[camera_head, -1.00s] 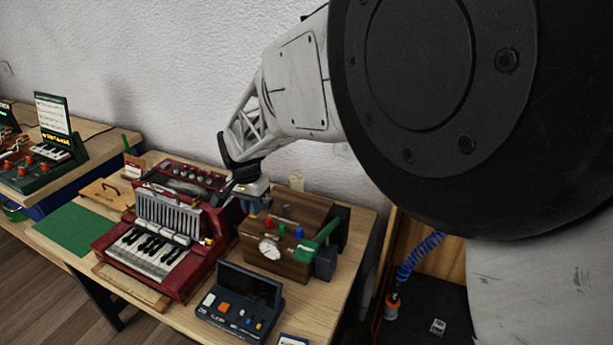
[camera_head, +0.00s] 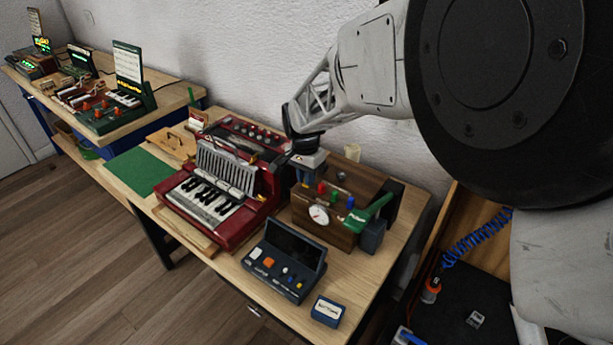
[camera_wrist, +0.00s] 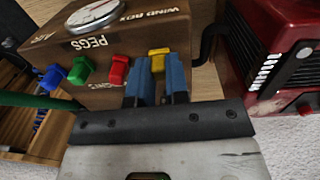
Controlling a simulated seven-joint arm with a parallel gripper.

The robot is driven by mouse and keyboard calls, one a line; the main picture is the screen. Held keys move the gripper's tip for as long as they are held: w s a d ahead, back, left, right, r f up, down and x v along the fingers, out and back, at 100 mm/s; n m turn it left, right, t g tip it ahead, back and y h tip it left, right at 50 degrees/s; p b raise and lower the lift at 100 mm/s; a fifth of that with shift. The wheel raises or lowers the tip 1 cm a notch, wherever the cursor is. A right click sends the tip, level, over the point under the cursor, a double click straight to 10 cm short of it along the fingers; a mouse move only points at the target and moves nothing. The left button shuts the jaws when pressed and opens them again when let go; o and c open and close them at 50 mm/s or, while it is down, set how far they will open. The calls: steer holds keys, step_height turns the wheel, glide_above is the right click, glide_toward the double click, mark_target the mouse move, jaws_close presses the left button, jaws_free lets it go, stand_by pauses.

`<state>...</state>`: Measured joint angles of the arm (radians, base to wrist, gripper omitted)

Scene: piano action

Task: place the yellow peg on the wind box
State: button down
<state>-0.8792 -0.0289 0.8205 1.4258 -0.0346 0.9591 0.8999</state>
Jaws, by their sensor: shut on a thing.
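The wind box (camera_head: 300,208) is a brown wooden box with a round dial, standing on the table right of the red accordion. In the wrist view the wind box (camera_wrist: 160,32) carries the words WIND BOX and PEGS. The yellow peg (camera_wrist: 158,54) is between the blue fingertips of my gripper (camera_wrist: 157,72), which is shut on it. The peg is at the box, in line with the red peg (camera_wrist: 118,70), green peg (camera_wrist: 80,70) and blue peg (camera_wrist: 53,76). I cannot tell whether it is seated. In the head view my gripper (camera_head: 304,176) is over the box's back left.
The red accordion (camera_head: 222,192) stands close to the left of the box. A green crank handle (camera_head: 368,209) sticks out at the box's right. A dark console (camera_head: 283,265) and a small blue box (camera_head: 328,311) are in front. The wall is close behind.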

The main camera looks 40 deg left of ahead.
steer(key=shift+f, duration=0.15)
steer(key=c, duration=1.1)
jaws_free()
steer(key=r, duration=1.2)
steer(key=shift+a+r, duration=0.1)
steer(key=shift+a, duration=0.15)
